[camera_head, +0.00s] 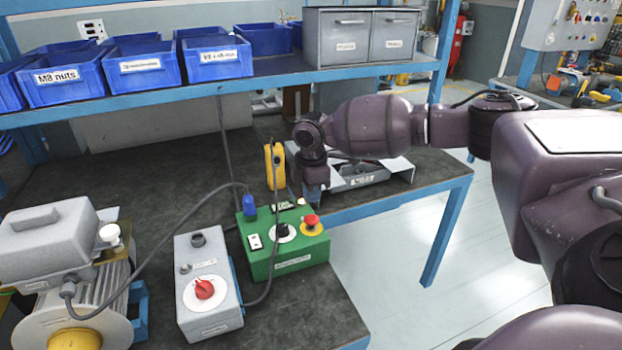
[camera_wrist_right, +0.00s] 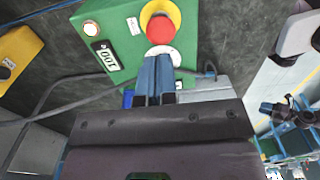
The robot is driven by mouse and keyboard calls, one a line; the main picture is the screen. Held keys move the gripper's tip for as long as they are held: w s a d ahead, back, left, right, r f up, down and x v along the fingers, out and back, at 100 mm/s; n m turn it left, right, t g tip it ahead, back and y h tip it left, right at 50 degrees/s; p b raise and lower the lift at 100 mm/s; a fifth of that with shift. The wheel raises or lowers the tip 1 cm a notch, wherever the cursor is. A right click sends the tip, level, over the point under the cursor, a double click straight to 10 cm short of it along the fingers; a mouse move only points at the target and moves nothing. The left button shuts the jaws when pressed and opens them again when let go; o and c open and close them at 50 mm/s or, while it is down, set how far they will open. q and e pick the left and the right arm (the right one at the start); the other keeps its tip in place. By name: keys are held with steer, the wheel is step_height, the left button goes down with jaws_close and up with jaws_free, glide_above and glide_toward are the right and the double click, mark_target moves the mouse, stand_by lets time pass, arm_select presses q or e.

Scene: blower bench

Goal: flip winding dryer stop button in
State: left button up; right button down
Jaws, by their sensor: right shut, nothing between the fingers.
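A green control box (camera_head: 285,252) stands on the bench, and its face also fills the upper part of the right wrist view (camera_wrist_right: 120,25). It carries a red mushroom button (camera_head: 312,220) on a yellow ring, which shows in the right wrist view (camera_wrist_right: 160,28) just beyond my fingertips. A black knob (camera_head: 282,230) and a white switch plate (camera_head: 255,241) sit beside it. My right gripper (camera_head: 314,204) points down behind the red button. Its fingers (camera_wrist_right: 157,58) are closed together and empty; I cannot tell whether they touch the button. My left gripper is not in view.
A grey box with a red rotary knob (camera_head: 205,289) stands left of the green box, and a finned motor (camera_head: 95,300) further left. Cables cross the bench (camera_head: 150,165). A yellow pendant (camera_head: 274,166) stands behind. A shelf with blue bins (camera_head: 218,58) runs above.

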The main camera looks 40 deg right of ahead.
mark_target(312, 217)
step_height(312, 217, down, 4)
steer(key=shift+f, duration=0.1)
steer(key=shift+f+b, duration=0.3)
steer(key=shift+f, duration=0.35)
steer(key=shift+f, duration=0.1)
